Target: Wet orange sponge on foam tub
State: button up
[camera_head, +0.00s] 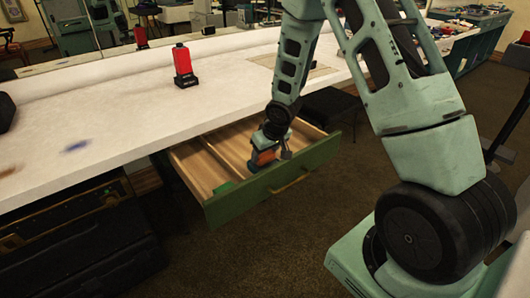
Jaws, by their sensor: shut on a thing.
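An open wooden drawer with a green front (275,188) juts out below the white counter. My gripper (268,157) is low over the drawer, near its front. It is shut on a small orange thing (263,157), which looks like the orange sponge; my fingers partly cover it. I cannot tell whether it touches the drawer floor. A small green thing (224,188) lies at the drawer's left front corner. I cannot pick out a foam tub for certain. A red block-shaped thing with a black base (184,64) stands upright on the counter.
The white counter (110,110) is mostly clear, with a blue smear (76,146) and an orange-brown smear at left. A black thing (5,112) is at its left edge. A dark stool (330,105) stands behind the drawer. Dark cases (80,245) are under the counter.

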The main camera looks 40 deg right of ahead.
aim_at(266, 154)
jog(key=shift+f, duration=0.55)
dwell(1.3)
notch_tip(266, 154, up, 7)
jog(key=p, duration=0.6)
jog(key=shift+r, duration=0.1)
jog(key=shift+s, duration=0.1)
dwell(0.8)
